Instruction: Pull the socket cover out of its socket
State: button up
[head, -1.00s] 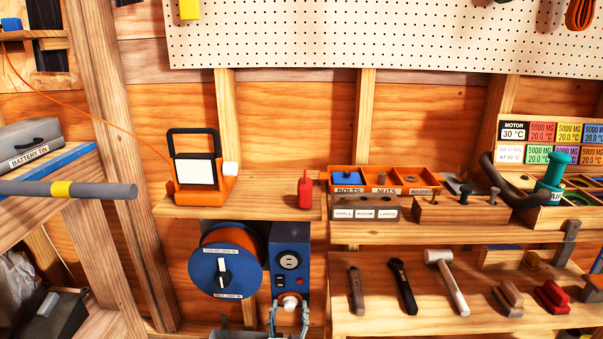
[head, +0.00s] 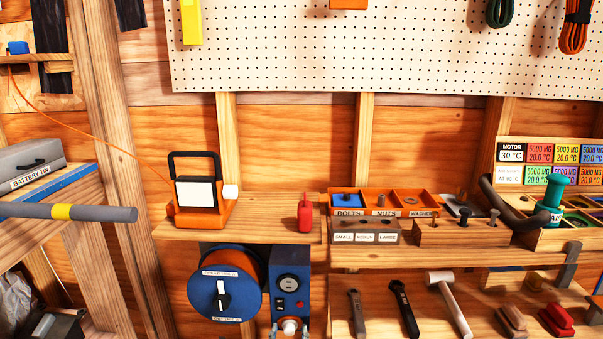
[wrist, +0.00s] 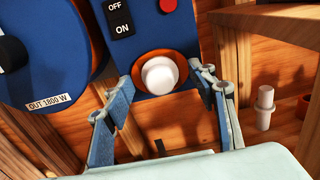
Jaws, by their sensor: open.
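The socket cover is a white round cap (wrist: 159,75) seated in an orange-rimmed socket (wrist: 140,69) low on the blue panel (wrist: 155,38). It also shows in the head view (head: 290,326) near the bottom edge. My gripper (wrist: 163,88) is open in the wrist view, one finger to the left of the cap and one to the right. Gaps show between the fingers and the cap. In the head view only the fingertips of my gripper (head: 290,334) show, on both sides of the cap. How deep the cover sits is hidden.
A blue and orange reel (head: 228,285) stands close to the left of the panel. A wooden shelf (head: 260,213) with a red bottle (head: 305,213) runs above. In the wrist view, a white cylinder (wrist: 264,105) stands on the right, with a wooden ledge (wrist: 280,20) above.

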jog(key=shift+p, duration=0.3)
dwell(0.5)
jog(key=c, duration=1.2)
jog(key=shift+r, duration=0.1)
grip_shut()
jog(key=shift+r, duration=0.1)
jog(key=s+p, duration=0.3)
jog(key=s, duration=0.3)
jog(key=shift+f, duration=0.2)
jog(key=shift+a, duration=0.1)
